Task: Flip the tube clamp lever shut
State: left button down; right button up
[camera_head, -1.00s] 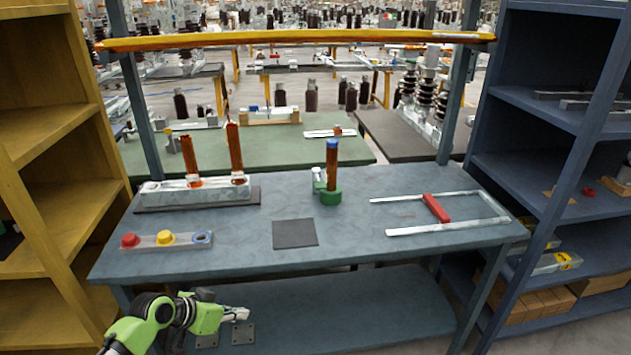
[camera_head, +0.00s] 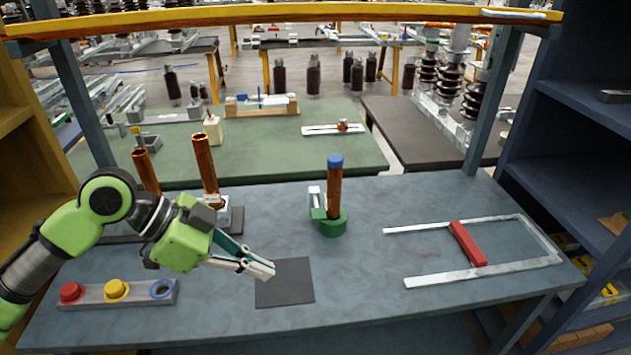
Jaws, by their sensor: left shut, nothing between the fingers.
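The tube clamp (camera_head: 328,222) is a green base on the bench, around a copper tube (camera_head: 334,190) that stands upright with a blue cap. A small pale lever (camera_head: 315,197) stands upright at the clamp's left side, apart from the tube. My left gripper (camera_head: 268,270) is shut and empty. It hangs over the bench to the left of and nearer than the clamp, by the dark square mat, touching nothing that I can make out. My right gripper is not in view.
A dark mat (camera_head: 285,283) lies in front of the clamp. A button strip (camera_head: 116,292) is at front left. Two copper tubes (camera_head: 205,165) stand behind my left arm. A white rail frame with a red bar (camera_head: 468,243) lies at right. The bench between clamp and frame is clear.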

aim_at(317, 213)
jog(key=i, duration=0.95)
